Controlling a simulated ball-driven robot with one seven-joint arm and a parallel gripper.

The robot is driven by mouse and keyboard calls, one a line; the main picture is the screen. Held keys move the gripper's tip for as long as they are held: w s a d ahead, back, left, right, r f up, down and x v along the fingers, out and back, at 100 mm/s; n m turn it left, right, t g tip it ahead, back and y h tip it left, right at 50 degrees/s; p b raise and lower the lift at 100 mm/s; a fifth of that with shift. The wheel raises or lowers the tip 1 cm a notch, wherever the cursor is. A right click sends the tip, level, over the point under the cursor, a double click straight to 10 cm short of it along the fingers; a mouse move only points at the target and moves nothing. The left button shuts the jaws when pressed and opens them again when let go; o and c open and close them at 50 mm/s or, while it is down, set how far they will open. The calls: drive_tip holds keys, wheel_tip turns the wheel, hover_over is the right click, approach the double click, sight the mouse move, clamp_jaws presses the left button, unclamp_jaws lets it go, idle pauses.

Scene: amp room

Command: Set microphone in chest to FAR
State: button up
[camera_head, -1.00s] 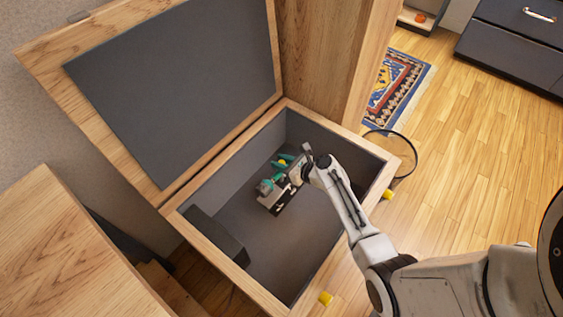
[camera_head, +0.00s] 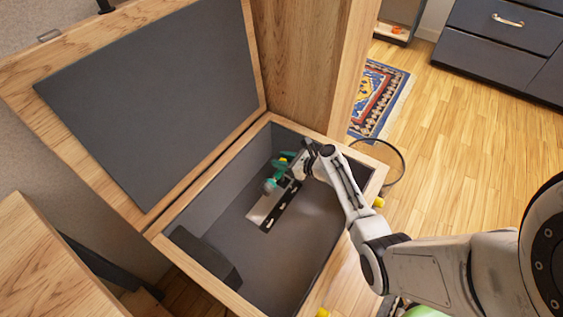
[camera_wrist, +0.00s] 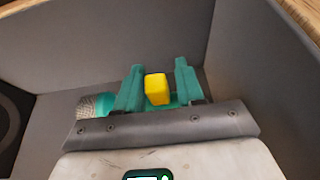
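The chest (camera_head: 190,270) stands open, its lid (camera_head: 150,90) leaning back. A teal microphone with a silver mesh head (camera_wrist: 95,105) lies inside; its head also shows in the head view (camera_head: 269,186). My gripper (camera_head: 281,163) is down inside the chest at the microphone. In the wrist view my gripper (camera_wrist: 159,68) has two teal fingers standing apart. A yellow block (camera_wrist: 156,89) is between them, with a gap visible on its right. The microphone's body passes behind the fingers and is mostly hidden. I cannot tell whether the yellow block is part of it.
A dark angular object (camera_head: 203,256) lies at the chest's near left end. Small yellow blocks (camera_head: 378,202) and a round hoop (camera_head: 392,165) are outside on the right. A patterned rug (camera_head: 380,98) and dark drawers (camera_head: 505,45) are beyond. Wooden floor is clear at right.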

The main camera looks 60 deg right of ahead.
drive_tip(key=shift+o, duration=1.1)
drive_tip(key=shift+d, duration=0.1)
drive_tip(key=shift+s+r, duration=0.1)
drive_tip(key=shift+s, duration=0.05)
drive_tip(key=p+v, duration=0.4)
drive_tip(key=v, duration=0.6)
drive_tip(key=shift+s, duration=0.25)
drive_tip(key=shift+r, duration=0.1)
